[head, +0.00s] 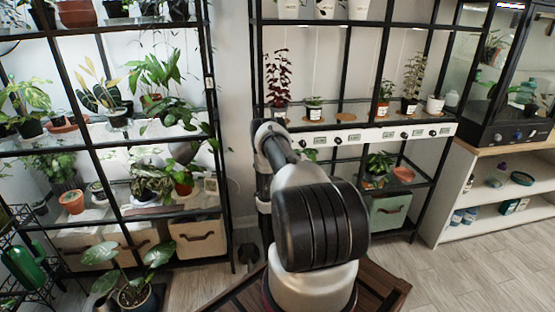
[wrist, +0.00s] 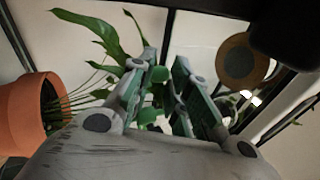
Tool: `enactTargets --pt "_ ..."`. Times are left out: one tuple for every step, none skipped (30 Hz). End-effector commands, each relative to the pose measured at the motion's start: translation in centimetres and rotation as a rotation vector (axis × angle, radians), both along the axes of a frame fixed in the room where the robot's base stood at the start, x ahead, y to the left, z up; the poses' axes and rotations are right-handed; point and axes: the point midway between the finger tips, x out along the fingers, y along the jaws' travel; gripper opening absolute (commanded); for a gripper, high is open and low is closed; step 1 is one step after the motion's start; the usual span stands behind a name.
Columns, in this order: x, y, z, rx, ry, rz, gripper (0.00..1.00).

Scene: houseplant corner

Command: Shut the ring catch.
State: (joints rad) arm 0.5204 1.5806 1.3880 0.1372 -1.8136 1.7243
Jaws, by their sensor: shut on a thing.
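My gripper (wrist: 166,92) shows in the wrist view, its two fingers close together, pointing up the picture. A small green piece (wrist: 150,114) sits between the fingers, and the gripper is shut on it. I cannot tell whether this piece is the ring catch; no ring shape is clear there. Long green leaves (wrist: 92,30) and thin stems pass just left of and behind the fingers. In the head view my own arm hides the gripper and whatever it holds.
A brown round disc (wrist: 236,60) is at upper right. In the head view, a plant rack (head: 225,200) stands left and a low white shelf (head: 490,190) right. Floor (head: 470,275) is clear at lower right.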

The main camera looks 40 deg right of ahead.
Motion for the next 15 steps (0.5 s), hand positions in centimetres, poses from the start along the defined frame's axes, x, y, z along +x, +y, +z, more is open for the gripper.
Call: enactTargets --pt "-0.5 -0.4 -0.1 0.003 0.001 0.033 0.00" --pt "-0.6 -0.4 0.0 0.004 0.002 0.058 0.00" --pt "-0.8 -0.5 -0.1 0.004 0.002 0.093 0.00" --pt "-1.0 -0.6 -0.1 0.004 0.002 0.119 0.00" --pt "-1.1 -0.6 -0.1 0.004 0.001 0.147 0.00" --pt "-1.4 -0.7 0.0 0.005 0.001 0.181 0.00" --pt "-1.5 -0.8 -0.1 0.005 0.000 0.208 0.00" --pt "-1.6 -0.9 -0.1 0.005 0.001 0.234 0.00" --pt "-1.8 -1.0 -0.1 0.005 0.001 0.268 0.00" --pt "-2.0 -1.0 0.0 0.005 0.001 0.293 0.00" --pt "-2.1 -1.1 0.0 0.005 0.000 0.319 0.00" --pt "-2.3 -1.2 0.0 0.005 -0.001 0.349 0.00" --pt "-2.4 -1.3 0.0 0.005 -0.001 0.373 0.00" --pt "-2.5 -1.4 0.0 0.004 -0.001 0.395 0.00" --pt "-2.5 -1.4 0.0 0.003 -0.001 0.425 0.00"
